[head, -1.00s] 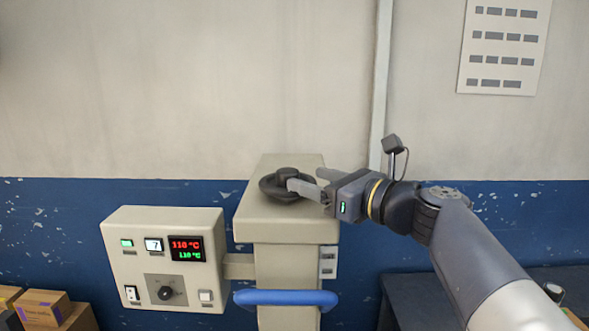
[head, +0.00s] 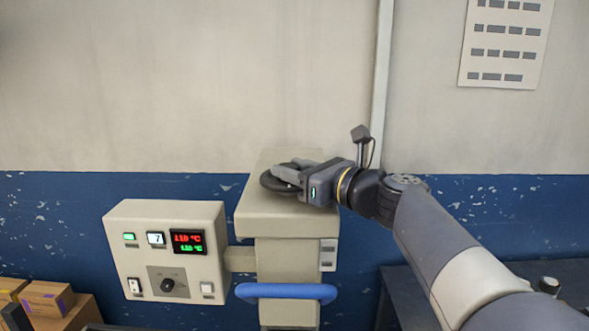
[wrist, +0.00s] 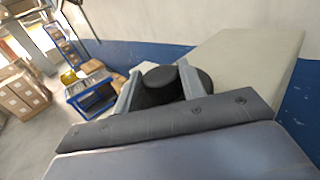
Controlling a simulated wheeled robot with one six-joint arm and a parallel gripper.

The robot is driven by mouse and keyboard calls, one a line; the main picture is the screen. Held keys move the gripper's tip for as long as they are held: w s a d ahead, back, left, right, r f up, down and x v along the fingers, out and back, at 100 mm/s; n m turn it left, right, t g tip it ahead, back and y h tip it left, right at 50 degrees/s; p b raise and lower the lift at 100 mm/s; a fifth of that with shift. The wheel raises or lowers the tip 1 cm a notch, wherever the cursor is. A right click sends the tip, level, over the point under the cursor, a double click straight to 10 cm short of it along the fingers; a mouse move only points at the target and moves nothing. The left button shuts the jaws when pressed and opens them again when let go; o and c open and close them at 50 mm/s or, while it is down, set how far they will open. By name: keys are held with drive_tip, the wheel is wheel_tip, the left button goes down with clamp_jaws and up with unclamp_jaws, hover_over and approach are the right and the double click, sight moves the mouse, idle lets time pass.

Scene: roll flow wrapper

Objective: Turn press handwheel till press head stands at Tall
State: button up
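The black handwheel (head: 272,183) lies flat on top of the beige press housing (head: 285,226). My gripper (head: 284,172) reaches over the wheel from the right. In the wrist view my two grey fingers (wrist: 158,86) stand wide apart, one on each side of the wheel's dark round hub (wrist: 162,76). Whether they touch it is unclear. A small plate with dark marks (head: 328,255) is on the column's right side; its lettering is too small to read. I cannot make out the press head's height setting.
A control box (head: 168,255) with red and green readouts, a knob and switches sits left of the column. A blue bar (head: 286,291) crosses the column below. Cardboard boxes (head: 46,302) stand at lower left, a dark table (head: 400,293) at right.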

drive_tip(key=c, duration=0.4)
drive_tip(key=shift+c, duration=0.2)
drive_tip(key=shift+m+t+h, duration=0.5)
drive_tip(key=shift+t+h, duration=0.1)
drive_tip(key=o, duration=1)
drive_tip(key=b+v, duration=0.2)
drive_tip(key=v, duration=0.9)
drive_tip(key=shift+a, duration=0.1)
